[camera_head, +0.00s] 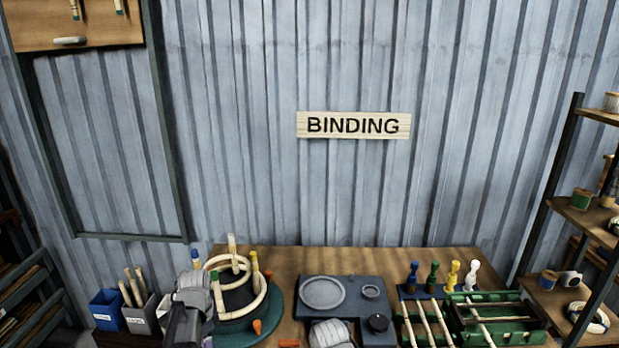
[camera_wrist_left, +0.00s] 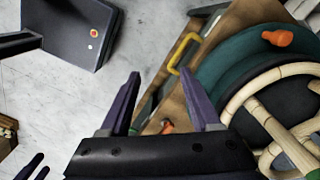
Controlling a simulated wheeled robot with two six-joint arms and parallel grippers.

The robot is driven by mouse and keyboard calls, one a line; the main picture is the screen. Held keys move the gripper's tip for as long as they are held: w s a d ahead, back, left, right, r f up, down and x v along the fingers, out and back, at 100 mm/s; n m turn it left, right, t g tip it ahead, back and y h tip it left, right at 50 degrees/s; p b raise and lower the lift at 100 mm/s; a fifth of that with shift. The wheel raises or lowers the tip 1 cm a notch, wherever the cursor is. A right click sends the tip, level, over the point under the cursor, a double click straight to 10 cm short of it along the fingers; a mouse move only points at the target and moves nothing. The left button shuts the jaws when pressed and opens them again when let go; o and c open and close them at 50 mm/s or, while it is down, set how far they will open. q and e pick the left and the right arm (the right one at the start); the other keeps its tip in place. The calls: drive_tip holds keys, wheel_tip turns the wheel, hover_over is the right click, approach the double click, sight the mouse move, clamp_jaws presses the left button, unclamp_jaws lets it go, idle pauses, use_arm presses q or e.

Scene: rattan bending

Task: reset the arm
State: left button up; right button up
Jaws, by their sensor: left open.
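My left gripper (camera_wrist_left: 160,86) is open and empty in the left wrist view, its two purple fingers spread apart over the bench edge. In the head view my left arm (camera_head: 188,312) stands at the bench's left end, in front of the round rattan bending form (camera_head: 244,318). The fingertips are hidden there. The form, with pale bent rattan rings on a green base, also shows right of my left gripper in the wrist view (camera_wrist_left: 222,62). A grey rounded part of what looks like my right arm (camera_head: 330,334) shows at the bottom middle; its fingers cannot be made out.
The wooden bench (camera_head: 440,257) carries a dark tray (camera_head: 349,285) with round dishes, coloured pegs (camera_head: 433,275) and a green rack (camera_head: 497,325) of rods. Blue (camera_head: 106,309) and grey (camera_head: 141,315) bins stand at left. A shelf (camera_head: 590,220) stands at right.

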use_arm(q)
drive_tip(key=s+d+n, duration=0.3)
drive_tip(key=s+d, duration=0.4)
drive_tip(key=d, duration=0.3)
drive_tip(key=s+d+n, duration=0.4)
drive_tip(key=s+d, duration=0.3)
drive_tip(key=d, duration=0.4)
drive_tip(key=shift+y, duration=0.4)
drive_tip(key=shift+s, duration=0.15)
